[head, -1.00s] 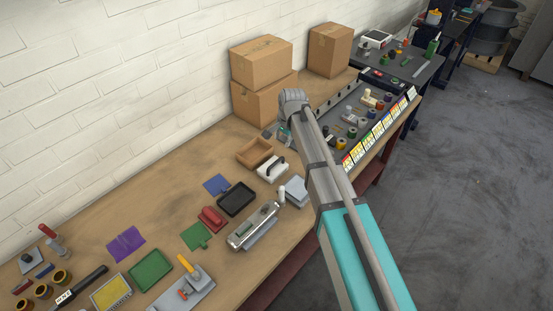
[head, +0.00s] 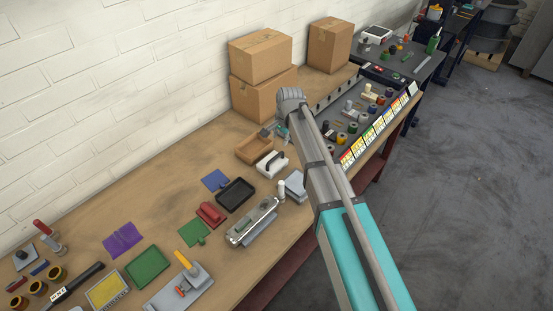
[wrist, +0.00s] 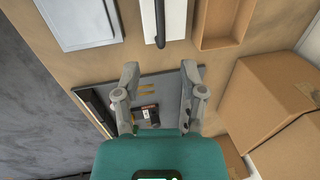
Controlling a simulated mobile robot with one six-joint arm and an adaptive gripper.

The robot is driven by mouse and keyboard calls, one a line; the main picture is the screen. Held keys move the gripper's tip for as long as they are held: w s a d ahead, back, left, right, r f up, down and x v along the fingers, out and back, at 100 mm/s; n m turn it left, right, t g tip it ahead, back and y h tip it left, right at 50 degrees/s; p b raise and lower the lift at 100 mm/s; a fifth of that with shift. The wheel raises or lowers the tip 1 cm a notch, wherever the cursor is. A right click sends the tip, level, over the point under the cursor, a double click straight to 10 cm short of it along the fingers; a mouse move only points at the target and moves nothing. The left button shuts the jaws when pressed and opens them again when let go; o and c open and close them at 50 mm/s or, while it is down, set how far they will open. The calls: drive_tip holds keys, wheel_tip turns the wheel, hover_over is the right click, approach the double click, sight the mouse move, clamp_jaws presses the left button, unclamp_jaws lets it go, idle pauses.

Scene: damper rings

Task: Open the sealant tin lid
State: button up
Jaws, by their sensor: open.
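I cannot tell for certain which object is the sealant tin. A white block-shaped item with a black bar handle (head: 272,163) sits on the bench; it also shows at the top of the wrist view (wrist: 172,18). A flat grey box (head: 296,187) lies to its right, and at the upper left in the wrist view (wrist: 80,22). My gripper (wrist: 160,68) is open and empty, above a grey tray surface (wrist: 160,90) with small parts on it. In the head view my arm partly hides the gripper and the bench behind it.
A wooden tray (head: 254,149) and cardboard boxes (head: 262,97) stand by the wall. A long metal device (head: 252,222) lies near the front edge.

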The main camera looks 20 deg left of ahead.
sight(276, 157)
drive_tip(key=shift+w+a+f+b, duration=0.15)
drive_tip(key=shift+a+f+b, duration=0.15)
drive_tip(key=shift+f+b, duration=1.45)
drive_tip(key=shift+w+a+f+b, duration=0.1)
drive_tip(key=shift+a+f+b, duration=0.25)
drive_tip(key=shift+f+b, duration=1.45)
drive_tip(key=shift+w+a+f+b, duration=0.15)
drive_tip(key=shift+a+f+b, duration=0.15)
drive_tip(key=shift+f+b, duration=1.45)
drive_tip(key=shift+f, duration=0.15)
clamp_jaws()
drive_tip(key=shift+d, duration=0.15)
